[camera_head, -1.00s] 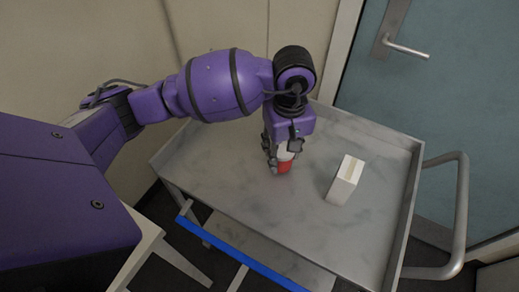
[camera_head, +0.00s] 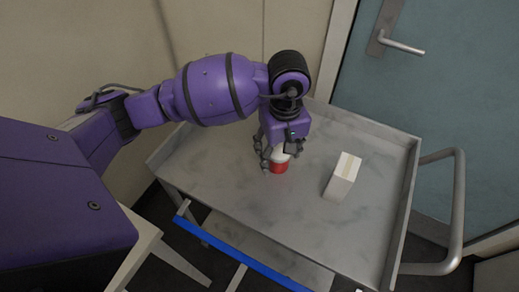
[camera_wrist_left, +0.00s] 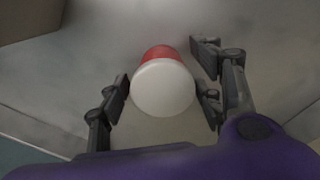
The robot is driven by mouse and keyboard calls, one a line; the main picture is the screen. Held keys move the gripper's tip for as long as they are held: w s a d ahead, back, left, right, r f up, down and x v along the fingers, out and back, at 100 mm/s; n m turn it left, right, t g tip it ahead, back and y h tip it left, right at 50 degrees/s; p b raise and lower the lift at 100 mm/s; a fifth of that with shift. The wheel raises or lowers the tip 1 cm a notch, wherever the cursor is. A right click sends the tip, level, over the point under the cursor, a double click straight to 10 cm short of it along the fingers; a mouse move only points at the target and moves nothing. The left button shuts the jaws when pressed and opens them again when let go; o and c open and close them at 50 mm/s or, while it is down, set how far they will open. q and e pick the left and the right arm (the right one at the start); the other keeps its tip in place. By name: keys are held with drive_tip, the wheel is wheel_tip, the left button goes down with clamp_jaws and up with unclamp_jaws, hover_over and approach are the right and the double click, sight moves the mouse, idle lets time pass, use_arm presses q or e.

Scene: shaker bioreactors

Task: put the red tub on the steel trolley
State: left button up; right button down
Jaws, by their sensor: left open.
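The red tub (camera_head: 279,168) has a white lid and stands upright on the top of the steel trolley (camera_head: 240,190). In the left wrist view the tub (camera_wrist_left: 160,52) shows its white lid facing me, with a strip of red behind it. My left gripper (camera_head: 280,160) is open around the tub, with a finger on either side. The tub's upper part is partly hidden by the gripper in the head view. My right gripper is not in view.
A white box (camera_head: 343,177) stands on the trolley to the right of the tub. The trolley's front area is clear.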

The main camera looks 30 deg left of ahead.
sight(281, 149)
use_arm(q)
wheel_tip(281, 149, up, 12)
drive_tip(key=shift+r, duration=0.2)
idle(0.6)
